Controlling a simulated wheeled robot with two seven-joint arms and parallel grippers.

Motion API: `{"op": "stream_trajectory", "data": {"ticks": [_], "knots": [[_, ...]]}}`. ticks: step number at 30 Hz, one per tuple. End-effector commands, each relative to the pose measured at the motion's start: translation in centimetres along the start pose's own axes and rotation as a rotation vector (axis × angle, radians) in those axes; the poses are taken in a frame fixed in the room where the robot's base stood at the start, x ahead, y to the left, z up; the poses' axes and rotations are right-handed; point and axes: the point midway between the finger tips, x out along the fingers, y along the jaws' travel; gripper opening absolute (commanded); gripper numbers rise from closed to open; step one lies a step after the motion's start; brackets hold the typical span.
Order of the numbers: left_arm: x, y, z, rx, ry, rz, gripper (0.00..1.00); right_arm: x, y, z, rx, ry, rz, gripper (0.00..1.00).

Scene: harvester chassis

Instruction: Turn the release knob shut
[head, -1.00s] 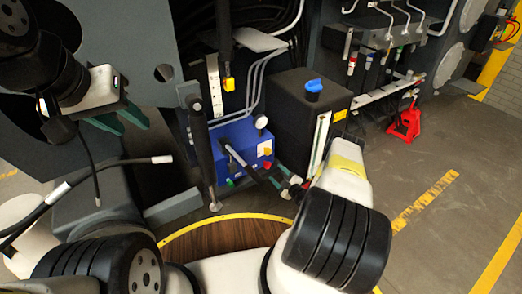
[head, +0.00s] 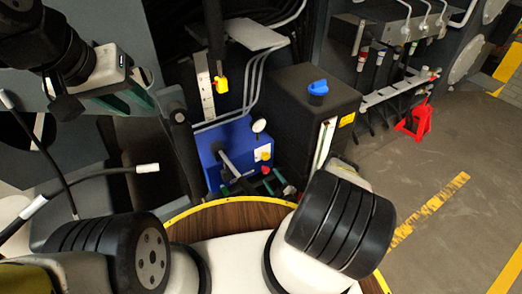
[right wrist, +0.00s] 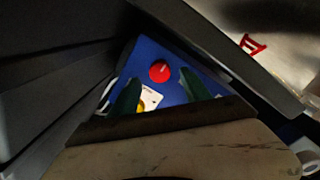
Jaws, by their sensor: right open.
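The red release knob (head: 266,170) sits on the front of the blue box (head: 232,141) in the head view. In the right wrist view the red knob (right wrist: 160,71) lies just beyond and between the two green fingertips. My right gripper (right wrist: 157,88) is open and empty, facing the blue panel (right wrist: 175,62); I cannot tell whether it touches the knob. In the head view its green fingers (head: 274,181) show close to the knob, with my arm partly hiding the gripper. My left gripper (head: 130,101) is at upper left, away from the box, its green fingers apart and empty.
A black tank (head: 300,110) with a blue cap (head: 318,88) stands right of the box. A gauge (head: 259,126) is on top. A loose hose (head: 100,173) hangs at left. A red jack (head: 414,118) stands on the floor.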

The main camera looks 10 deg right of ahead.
Motion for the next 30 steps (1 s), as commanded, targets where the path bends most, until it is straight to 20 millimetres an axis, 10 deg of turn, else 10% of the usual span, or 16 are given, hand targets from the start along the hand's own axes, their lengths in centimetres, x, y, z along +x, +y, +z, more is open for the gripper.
{"op": "stream_trajectory", "data": {"ticks": [18, 27, 30], "knots": [[0.0, 0.0, 0.0, 0.0, -0.001, 0.0, 0.36, 4.4, 0.0, 0.0, 0.001, 0.0, 0.0, 0.56], [0.0, 0.0, 0.0, 0.0, -0.001, 0.0, 0.36, 4.4, 0.0, 0.0, 0.001, 0.0, 0.0, 0.01], [0.0, 0.0, 0.0, 0.0, -0.001, 0.0, 0.36, 4.4, 0.0, 0.0, 0.002, 0.0, -0.001, 0.0]]}}
